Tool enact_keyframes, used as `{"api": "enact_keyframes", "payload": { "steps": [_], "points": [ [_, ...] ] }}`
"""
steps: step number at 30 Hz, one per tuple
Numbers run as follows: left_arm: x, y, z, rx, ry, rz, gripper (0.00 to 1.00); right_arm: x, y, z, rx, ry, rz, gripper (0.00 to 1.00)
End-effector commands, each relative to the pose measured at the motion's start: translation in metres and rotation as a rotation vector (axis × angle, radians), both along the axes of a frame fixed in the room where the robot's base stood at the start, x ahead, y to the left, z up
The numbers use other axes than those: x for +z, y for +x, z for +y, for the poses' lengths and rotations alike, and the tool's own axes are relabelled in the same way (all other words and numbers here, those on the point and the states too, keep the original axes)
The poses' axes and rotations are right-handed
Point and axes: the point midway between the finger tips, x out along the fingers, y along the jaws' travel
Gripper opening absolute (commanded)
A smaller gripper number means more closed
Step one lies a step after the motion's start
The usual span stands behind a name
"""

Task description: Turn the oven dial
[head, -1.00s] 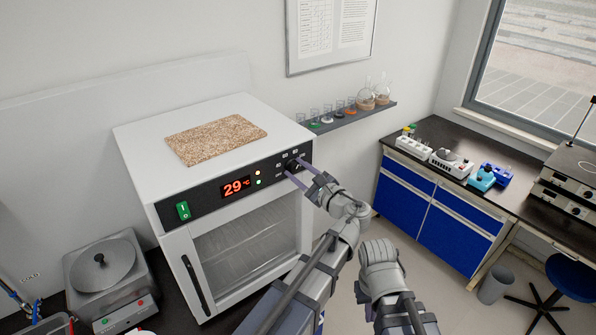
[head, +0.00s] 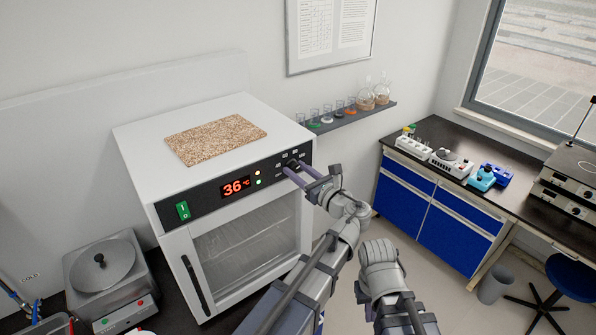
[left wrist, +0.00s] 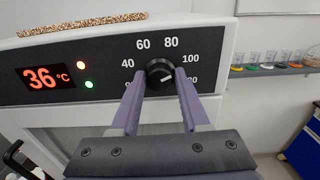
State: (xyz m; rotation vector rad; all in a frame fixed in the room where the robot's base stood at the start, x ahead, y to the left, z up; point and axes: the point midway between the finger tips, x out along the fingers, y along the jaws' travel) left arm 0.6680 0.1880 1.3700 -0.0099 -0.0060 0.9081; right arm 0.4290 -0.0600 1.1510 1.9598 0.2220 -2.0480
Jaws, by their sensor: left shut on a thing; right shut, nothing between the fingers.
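The white oven (head: 276,123) stands at the left of the middle in the head view, with a black control panel along its front. The round black dial (left wrist: 160,74) sits on this panel, ringed by white numbers, with its white pointer mark towards the lower right in the left wrist view. The red display (left wrist: 42,77) reads 36 °C. My left gripper (head: 291,168) is shut on the dial, one purple finger on each side of it; the gripper also shows in the left wrist view (left wrist: 160,88). My right gripper (head: 378,252) is low and away from the oven, with its fingers hard to make out.
A cork-like board (head: 216,138) lies on the oven. A wall shelf (head: 350,117) with glassware is behind and right of it. Blue cabinets (head: 440,215) with a dark bench stand at the right.

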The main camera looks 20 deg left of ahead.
Motion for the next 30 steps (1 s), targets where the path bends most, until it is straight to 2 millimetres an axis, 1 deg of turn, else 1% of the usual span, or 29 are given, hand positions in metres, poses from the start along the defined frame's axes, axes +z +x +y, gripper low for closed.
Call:
{"api": "enact_keyframes", "payload": {
  "steps": [14,15,21,30],
  "points": [
    [-0.0008,-0.0002,0.0003,0.001,0.004,0.011,0.00,-0.0002,0.0000,0.0000,0.000,0.000,0.000,0.00],
    [-0.0007,-0.0002,0.0003,0.001,0.004,0.011,0.49,-0.0002,0.0000,0.0000,0.000,0.000,0.000,0.00],
    [-0.0005,-0.0002,0.0003,0.001,0.005,0.010,0.71,-0.0001,0.0000,0.0000,0.000,0.000,0.000,0.00],
    [-0.0003,-0.0005,0.0003,0.000,0.006,0.009,0.72,-0.0001,-0.0001,0.0000,0.000,0.000,0.000,0.00]
  ]
}}
